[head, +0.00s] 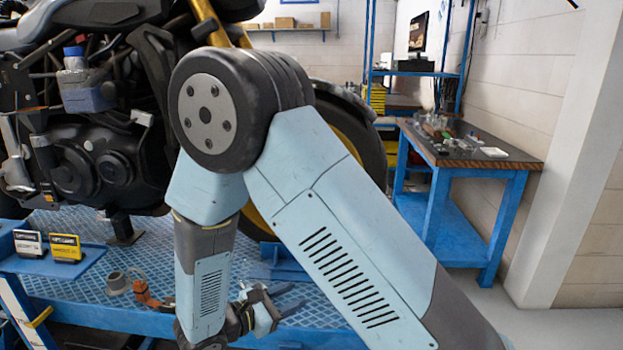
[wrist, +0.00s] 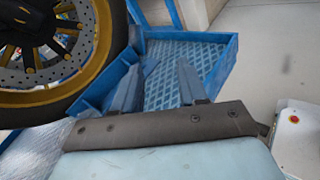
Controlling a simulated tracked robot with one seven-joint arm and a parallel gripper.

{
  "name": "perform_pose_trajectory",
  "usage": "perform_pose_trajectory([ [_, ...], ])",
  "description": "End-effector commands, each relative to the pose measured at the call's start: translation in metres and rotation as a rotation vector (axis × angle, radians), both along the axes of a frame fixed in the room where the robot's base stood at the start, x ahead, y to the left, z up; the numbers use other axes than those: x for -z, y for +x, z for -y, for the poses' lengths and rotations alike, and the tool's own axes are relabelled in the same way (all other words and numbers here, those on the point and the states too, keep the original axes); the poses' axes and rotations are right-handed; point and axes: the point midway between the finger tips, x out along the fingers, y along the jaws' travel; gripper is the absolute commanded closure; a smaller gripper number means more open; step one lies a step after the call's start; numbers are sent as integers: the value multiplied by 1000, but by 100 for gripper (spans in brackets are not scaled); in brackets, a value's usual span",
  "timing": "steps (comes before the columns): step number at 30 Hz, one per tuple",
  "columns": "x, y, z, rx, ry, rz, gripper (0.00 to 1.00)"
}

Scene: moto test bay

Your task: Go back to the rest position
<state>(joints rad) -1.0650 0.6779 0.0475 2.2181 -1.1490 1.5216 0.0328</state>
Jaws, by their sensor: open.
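My arm fills the middle of the head view, folded at a large dark joint. My gripper (head: 288,299) hangs low at its end, in front of the blue lift platform (head: 250,262). In the wrist view my gripper (wrist: 157,82) shows two separate blue-grey fingers with a gap between them. It is open and nothing is between the fingers. Beyond the fingers is a blue tray-like surface with a raised rim (wrist: 232,62). The arm hides part of the motorcycle and the platform in the head view.
A motorcycle (head: 95,160) stands on the platform. Its wheel (wrist: 62,95) is left of the fingers in the wrist view. Two small boxes (head: 65,247) and an orange fitting (head: 145,294) are at the left. A workbench (head: 480,160) stands right; grey floor (head: 545,325) is clear there.

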Motion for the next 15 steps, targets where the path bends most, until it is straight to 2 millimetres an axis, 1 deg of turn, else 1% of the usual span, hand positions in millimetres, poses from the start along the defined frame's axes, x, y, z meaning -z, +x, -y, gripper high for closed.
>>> perform_pose_trajectory([
  [1, -13, 5, 14, 54, 42, 2, 58],
  [6, -46, 12, 56, 226, 180, 3, 58],
  [11, -73, 12, 95, 381, 320, 13, 58],
  [15, -95, 8, 126, 510, 445, 30, 58],
])
